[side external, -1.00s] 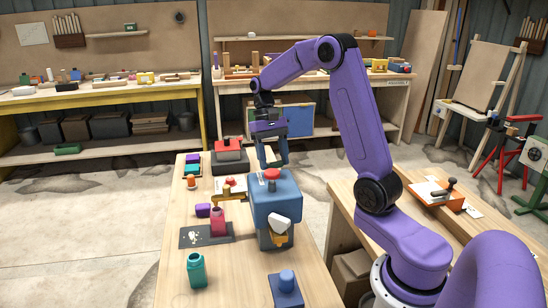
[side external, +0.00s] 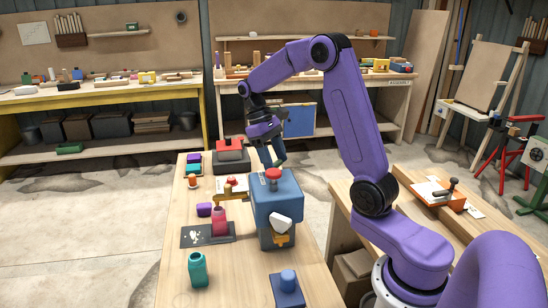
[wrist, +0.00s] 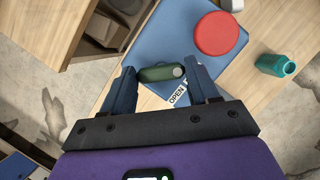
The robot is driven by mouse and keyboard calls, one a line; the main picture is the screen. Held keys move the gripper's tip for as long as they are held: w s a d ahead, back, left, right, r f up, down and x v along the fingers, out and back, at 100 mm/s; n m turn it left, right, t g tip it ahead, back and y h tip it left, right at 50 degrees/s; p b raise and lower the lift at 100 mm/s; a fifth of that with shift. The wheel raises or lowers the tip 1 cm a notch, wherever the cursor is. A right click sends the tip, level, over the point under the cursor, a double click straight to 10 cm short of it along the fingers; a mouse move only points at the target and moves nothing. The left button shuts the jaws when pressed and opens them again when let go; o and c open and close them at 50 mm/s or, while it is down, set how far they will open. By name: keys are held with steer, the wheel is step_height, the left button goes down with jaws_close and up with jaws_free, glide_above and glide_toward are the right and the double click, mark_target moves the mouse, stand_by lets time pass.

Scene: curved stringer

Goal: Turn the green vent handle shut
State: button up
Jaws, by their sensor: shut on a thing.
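The green vent handle (wrist: 158,73) shows in the wrist view as a short dark green bar with a grey spot near its right end. My gripper (wrist: 160,68) is shut on it, with one blue finger at each end of the bar. The handle sits at the edge of the blue machine (wrist: 165,38), close to a white label reading "OPEN" (wrist: 178,96). In the side view my gripper (side external: 272,160) is tilted at the far side of the blue machine (side external: 275,205). The handle cannot be made out there.
A red round cap (side external: 273,173) stands on the machine's top, near my fingers. A red-and-black block (side external: 231,156) is behind.

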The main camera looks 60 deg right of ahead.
stand_by(0.3)
steer(key=o, duration=1.1)
steer(key=shift+c, duration=0.2)
steer(key=shift+m, duration=0.3)
